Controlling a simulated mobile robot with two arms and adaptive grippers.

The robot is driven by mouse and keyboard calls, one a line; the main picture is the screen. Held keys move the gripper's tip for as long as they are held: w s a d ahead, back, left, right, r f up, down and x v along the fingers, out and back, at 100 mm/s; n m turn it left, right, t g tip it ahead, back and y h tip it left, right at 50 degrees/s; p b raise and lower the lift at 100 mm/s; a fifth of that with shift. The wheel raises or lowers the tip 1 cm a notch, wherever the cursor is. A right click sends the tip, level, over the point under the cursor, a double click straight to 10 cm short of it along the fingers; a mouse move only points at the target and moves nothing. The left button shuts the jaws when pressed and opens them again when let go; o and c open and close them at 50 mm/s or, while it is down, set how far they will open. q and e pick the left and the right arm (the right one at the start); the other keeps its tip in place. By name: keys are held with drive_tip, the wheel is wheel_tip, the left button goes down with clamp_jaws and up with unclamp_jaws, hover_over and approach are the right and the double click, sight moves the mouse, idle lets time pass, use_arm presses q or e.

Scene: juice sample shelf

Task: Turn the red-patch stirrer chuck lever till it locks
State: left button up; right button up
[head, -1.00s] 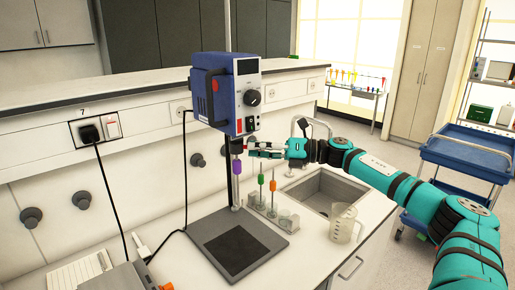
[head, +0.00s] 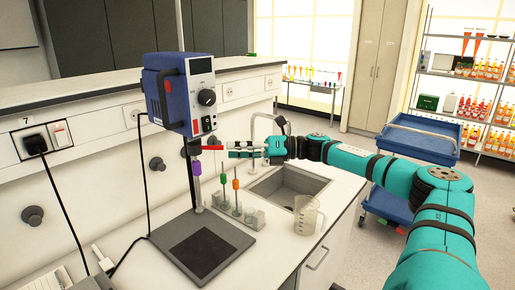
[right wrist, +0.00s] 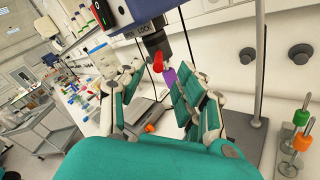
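The blue overhead stirrer (head: 163,92) hangs on its stand above the counter. Below its head is the dark chuck (head: 194,148), with a red lever (head: 212,148) sticking out to the right. A purple piece (head: 197,168) sits on the shaft below. My right gripper (head: 232,150) is just right of the lever, fingers pointing at it. In the right wrist view the red lever (right wrist: 157,62) shows beyond and between the two spread fingers, under lettering that seems to read "LOCK". I cannot tell whether a finger touches it. My left gripper is out of view.
A stand plate (head: 203,246) lies under the stirrer. Stirrers with green and orange parts (head: 236,184) stand in a rack beside it. A clear beaker (head: 306,215) stands by the sink (head: 288,186). A blue cart (head: 418,138) is on the right.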

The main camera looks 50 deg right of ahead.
drive_tip(key=v, duration=0.6)
drive_tip(key=shift+d, duration=0.2)
drive_tip(key=shift+s+f, duration=0.1)
idle(0.3)
